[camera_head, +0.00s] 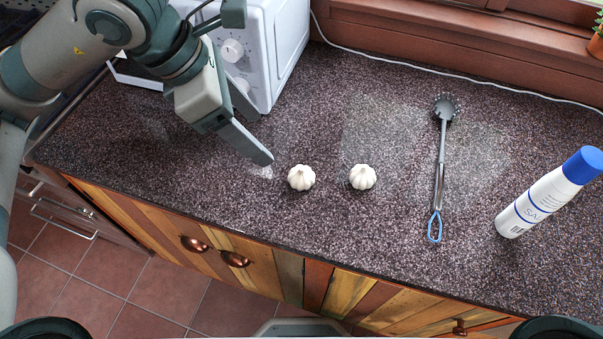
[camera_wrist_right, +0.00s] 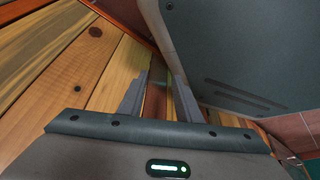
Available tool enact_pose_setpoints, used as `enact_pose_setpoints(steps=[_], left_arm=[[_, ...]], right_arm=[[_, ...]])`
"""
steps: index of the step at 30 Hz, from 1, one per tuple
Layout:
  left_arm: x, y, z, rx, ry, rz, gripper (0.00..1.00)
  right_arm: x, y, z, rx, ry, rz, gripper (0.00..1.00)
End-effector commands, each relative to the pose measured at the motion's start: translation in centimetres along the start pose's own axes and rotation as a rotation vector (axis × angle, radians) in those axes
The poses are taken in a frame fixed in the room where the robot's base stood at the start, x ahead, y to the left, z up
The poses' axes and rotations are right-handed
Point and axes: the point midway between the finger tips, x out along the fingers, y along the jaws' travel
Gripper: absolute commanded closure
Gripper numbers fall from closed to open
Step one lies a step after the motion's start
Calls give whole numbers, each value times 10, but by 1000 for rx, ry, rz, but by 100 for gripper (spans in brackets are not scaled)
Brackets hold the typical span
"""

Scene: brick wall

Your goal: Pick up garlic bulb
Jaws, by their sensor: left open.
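Two white garlic bulbs stand upright on the dark speckled countertop in the head view: the left bulb (camera_head: 301,177) and the right bulb (camera_head: 362,177), with a gap between them. My left gripper (camera_head: 263,139) is open and empty, to the left of and slightly behind the left bulb, touching neither bulb. My right gripper (camera_wrist_right: 161,75) shows only in the right wrist view, its two fingers apart with nothing between them, facing wooden cabinet boards. No garlic is in that view.
A white appliance (camera_head: 275,45) stands behind my left arm.

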Motion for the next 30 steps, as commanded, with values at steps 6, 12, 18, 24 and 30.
enact_pose_setpoints(steps=[6,12,18,24,30], left_arm=[[8,0,1,-1,0,-3,35],[34,-1,1,-2,1,-6,35],[67,-2,1,-2,1,-7,35],[97,-1,1,-2,1,-6,35],[118,0,1,0,-1,-3,35]], right_arm=[[-3,1,7,0,-19,1,69],[-11,5,32,0,-80,6,69],[-22,12,69,1,-172,14,69],[-35,17,101,3,-250,20,69],[-44,20,117,4,-291,22,69]])
